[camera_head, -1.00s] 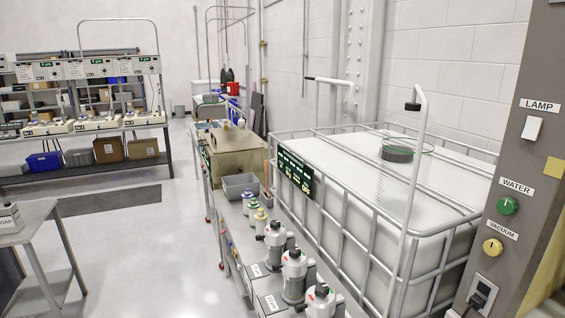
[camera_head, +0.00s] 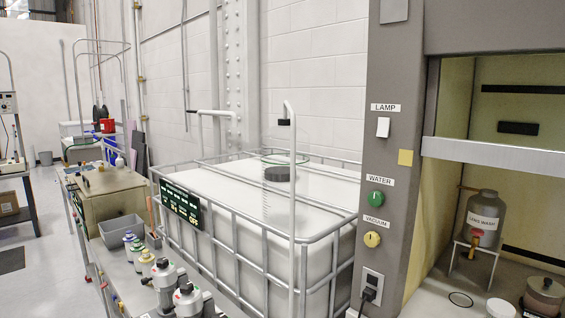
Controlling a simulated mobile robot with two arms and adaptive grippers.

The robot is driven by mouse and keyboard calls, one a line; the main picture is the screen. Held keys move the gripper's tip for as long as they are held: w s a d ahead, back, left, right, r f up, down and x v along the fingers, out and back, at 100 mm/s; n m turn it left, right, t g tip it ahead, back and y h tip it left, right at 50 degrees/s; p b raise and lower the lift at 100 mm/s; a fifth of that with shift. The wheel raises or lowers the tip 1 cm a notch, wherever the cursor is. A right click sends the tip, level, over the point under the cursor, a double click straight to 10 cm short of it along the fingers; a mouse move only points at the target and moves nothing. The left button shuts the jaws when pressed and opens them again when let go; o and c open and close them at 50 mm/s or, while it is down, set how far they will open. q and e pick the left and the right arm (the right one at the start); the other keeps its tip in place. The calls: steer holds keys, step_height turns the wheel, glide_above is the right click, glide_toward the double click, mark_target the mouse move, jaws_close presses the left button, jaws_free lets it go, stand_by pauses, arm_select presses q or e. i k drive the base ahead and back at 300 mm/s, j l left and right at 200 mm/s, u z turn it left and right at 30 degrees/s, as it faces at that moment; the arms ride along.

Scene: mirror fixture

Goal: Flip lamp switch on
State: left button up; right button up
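The lamp switch (camera_head: 383,127) is a small white rocker on the grey panel (camera_head: 391,205), right of centre in the head view. The label LAMP (camera_head: 386,107) is just above it. I cannot tell from this view whether the switch is on or off. Neither of my grippers shows in the head view.
Below the switch are a green WATER knob (camera_head: 376,198), a yellow VACUUM knob (camera_head: 372,239) and a socket with a black plug (camera_head: 370,292). A caged white tank (camera_head: 240,205) stands left of the panel. An open hood with a TANK WASH bottle (camera_head: 483,219) is on the right.

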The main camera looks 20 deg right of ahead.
mark_target(383, 122)
steer(key=l+z, duration=0.1)
steer(key=z, duration=0.3)
steer(key=i+z, duration=0.1)
steer(key=z, duration=0.3)
steer(key=i+z, duration=0.1)
steer(key=z, duration=0.3)
